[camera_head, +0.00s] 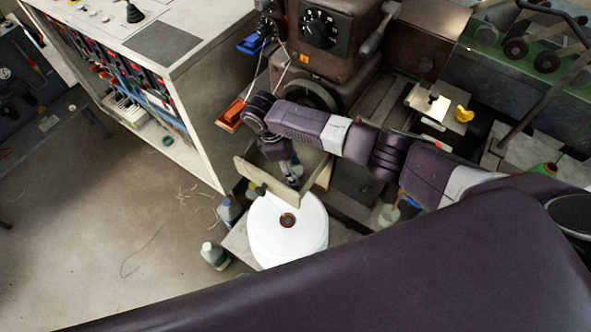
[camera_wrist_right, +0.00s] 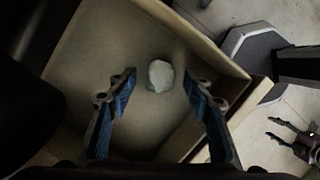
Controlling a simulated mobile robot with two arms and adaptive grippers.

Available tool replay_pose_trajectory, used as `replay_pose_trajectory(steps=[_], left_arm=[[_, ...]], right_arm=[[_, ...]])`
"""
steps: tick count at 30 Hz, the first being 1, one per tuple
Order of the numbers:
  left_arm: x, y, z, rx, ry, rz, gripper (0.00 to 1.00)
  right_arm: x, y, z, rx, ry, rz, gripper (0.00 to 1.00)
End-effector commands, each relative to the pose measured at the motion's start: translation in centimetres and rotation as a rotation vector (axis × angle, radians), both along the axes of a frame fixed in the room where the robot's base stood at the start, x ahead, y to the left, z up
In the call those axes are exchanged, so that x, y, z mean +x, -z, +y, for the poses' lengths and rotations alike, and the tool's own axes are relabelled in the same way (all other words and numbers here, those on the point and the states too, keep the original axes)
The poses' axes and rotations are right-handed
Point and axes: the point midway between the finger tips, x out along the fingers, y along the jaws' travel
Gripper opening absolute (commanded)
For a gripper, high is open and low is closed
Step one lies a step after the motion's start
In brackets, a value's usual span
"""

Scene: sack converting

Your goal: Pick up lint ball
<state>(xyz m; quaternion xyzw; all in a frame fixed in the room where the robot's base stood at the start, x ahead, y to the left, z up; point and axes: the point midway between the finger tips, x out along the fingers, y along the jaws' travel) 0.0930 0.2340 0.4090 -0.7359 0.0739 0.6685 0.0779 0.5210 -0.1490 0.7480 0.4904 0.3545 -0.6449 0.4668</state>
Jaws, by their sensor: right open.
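The lint ball (camera_wrist_right: 161,75) is a small pale grey-white lump on the floor of an open tan drawer, seen in the right wrist view. My right gripper (camera_wrist_right: 160,84) is open, with its two blue-padded fingers apart on either side of the lint ball in that view. I cannot tell how far above it the fingertips are. In the head view the right gripper (camera_head: 291,176) points down into the drawer (camera_head: 284,196); the lint ball cannot be made out there. What looks like my left gripper (camera_wrist_right: 276,129) shows at the wrist view's right edge, fingers apart, away from the drawer.
The drawer walls stand close around the right gripper. A large white roll (camera_head: 288,240) stands in front of the drawer. Bottles (camera_head: 215,255) stand on the floor beside it. A machine (camera_head: 335,35) rises behind, and a workbench (camera_head: 150,45) is at left. The floor at left is mostly clear.

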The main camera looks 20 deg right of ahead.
Motion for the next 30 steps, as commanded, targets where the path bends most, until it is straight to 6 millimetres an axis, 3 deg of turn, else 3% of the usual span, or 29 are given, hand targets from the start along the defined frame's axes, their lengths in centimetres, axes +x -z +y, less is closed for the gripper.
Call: replay_pose_trajectory(steps=[3,11,23,30], left_arm=[[0.9,-0.1,-0.1,-0.002,0.0,-0.015,0.47],[0.3,0.0,0.0,0.0,0.0,-0.005,0.47],[-0.6,0.1,0.1,0.002,0.0,0.008,0.47],[-0.5,0.1,0.1,0.001,0.0,0.007,0.47]], right_arm=[[0.0,0.0,0.0,0.0,0.0,0.0,0.46],[0.0,0.0,0.0,0.0,0.0,0.001,0.19],[0.0,-0.1,0.0,0.0,0.001,0.0,0.19],[0.1,-1.7,0.0,0.001,0.001,-0.001,0.19]])
